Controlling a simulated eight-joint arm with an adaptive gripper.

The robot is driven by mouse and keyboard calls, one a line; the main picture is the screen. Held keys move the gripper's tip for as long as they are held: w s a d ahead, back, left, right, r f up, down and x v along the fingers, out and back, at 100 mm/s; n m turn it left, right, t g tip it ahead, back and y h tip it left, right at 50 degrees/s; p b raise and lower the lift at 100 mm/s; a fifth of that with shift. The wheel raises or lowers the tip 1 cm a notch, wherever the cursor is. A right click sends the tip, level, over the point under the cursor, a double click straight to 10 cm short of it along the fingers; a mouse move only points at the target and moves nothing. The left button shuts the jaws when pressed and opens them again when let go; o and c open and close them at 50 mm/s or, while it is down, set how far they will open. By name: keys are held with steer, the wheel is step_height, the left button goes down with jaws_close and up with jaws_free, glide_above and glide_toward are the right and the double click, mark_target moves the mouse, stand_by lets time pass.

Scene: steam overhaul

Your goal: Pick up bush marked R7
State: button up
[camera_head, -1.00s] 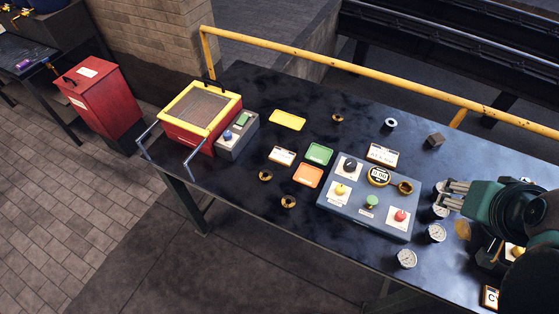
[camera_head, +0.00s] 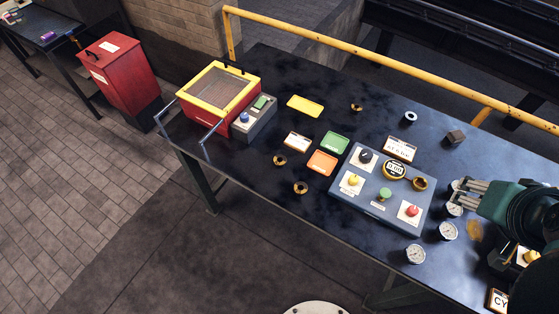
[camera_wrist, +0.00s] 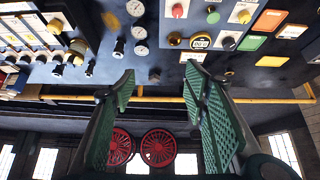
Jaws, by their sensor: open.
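Several small brass bushes lie on the dark table in the head view: one at the front (camera_head: 300,188), one just behind it (camera_head: 280,160), and one farther back (camera_head: 357,107). A similar brass ring (camera_head: 420,184) sits on the blue-grey control panel. I cannot read an R7 mark on any of them. My gripper (camera_head: 466,190) is at the right of the table, beyond the panel's right edge and apart from these bushes. In the wrist view my gripper (camera_wrist: 160,88) has its green fingers spread wide, with nothing between them.
The control panel (camera_head: 372,207) has coloured knobs. Yellow (camera_head: 305,106), green (camera_head: 335,143) and orange (camera_head: 322,163) trays lie left of it. Gauges (camera_head: 415,254) stand near my gripper. A red box with a yellow frame (camera_head: 218,87) is at left; a yellow rail (camera_head: 390,73) runs behind.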

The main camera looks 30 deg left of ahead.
steer(key=shift+a, duration=0.1)
stand_by(0.3)
steer(key=w+a+f+m+g+y, duration=0.15)
steer(key=w+a+m, duration=0.45)
steer(key=a, duration=0.7)
steer(key=m+g+h+b, duration=0.2)
steer(key=m+g, duration=0.4)
steer(key=m, duration=0.3)
glide_above(279, 160)
steer(key=shift+y, duration=0.25)
steer(key=f, duration=2.2)
steer(key=shift+w+d, duration=0.35)
steer(key=shift+d, duration=0.05)
steer(key=shift+s+a+f+m, duration=0.25)
steer(key=shift+a+f+m, duration=0.1)
steer(key=shift+a+m, duration=0.05)
steer(key=shift+f, duration=0.1)
